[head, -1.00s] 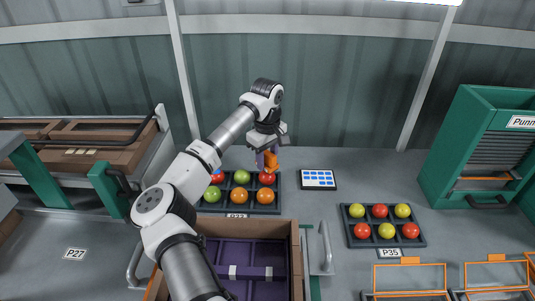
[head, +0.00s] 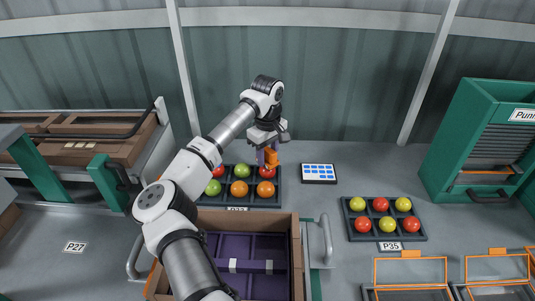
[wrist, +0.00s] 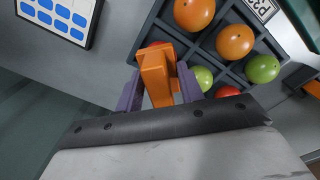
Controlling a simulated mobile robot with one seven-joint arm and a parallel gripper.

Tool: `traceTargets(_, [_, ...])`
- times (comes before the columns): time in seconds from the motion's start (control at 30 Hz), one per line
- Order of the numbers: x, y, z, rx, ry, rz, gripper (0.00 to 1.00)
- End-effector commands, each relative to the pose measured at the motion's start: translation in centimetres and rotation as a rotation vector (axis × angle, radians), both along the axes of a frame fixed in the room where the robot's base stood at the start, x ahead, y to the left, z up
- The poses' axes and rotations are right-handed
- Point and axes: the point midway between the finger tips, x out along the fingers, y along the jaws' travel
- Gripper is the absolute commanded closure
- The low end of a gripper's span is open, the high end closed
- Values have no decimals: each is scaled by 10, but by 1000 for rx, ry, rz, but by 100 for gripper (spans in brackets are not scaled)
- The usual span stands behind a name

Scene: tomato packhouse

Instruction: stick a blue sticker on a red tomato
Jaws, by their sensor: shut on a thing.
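My gripper (head: 268,156) has purple fingers, shut on an orange tool (head: 271,157). The tool also shows between the fingers in the wrist view (wrist: 157,78). They are over the back right cell of a dark tray (head: 250,202). A red tomato (head: 266,171) sits in that cell, partly hidden by the tool; its edge shows in the wrist view (wrist: 158,44). I cannot tell whether the tool touches it or whether a sticker is on it. A sheet of blue stickers (head: 318,173) lies right of the tray, also in the wrist view (wrist: 63,17).
The tray also holds green and orange tomatoes and another red one (head: 219,171). A second tray (head: 386,238) at the right holds red and yellow tomatoes. A brown-walled crate with purple inserts (head: 296,255) stands in front. A green cabinet (head: 455,150) is at the right.

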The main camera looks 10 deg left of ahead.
Motion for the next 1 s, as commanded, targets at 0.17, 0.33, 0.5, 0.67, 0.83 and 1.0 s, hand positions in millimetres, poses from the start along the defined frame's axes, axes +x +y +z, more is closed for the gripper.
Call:
traceTargets(0.17, [0,0,-3,0,0,0,79])
traceTargets(0.33, [0,0,-5,0,0,0,79])
traceTargets(0.5, [0,0,-7,0,0,0,79])
traceTargets(0.67, [0,0,-8,0,0,0,79])
traceTargets(0.83, [0,0,-9,0,0,0,79])
traceTargets(1.0, [0,0,-9,0,0,0,79])
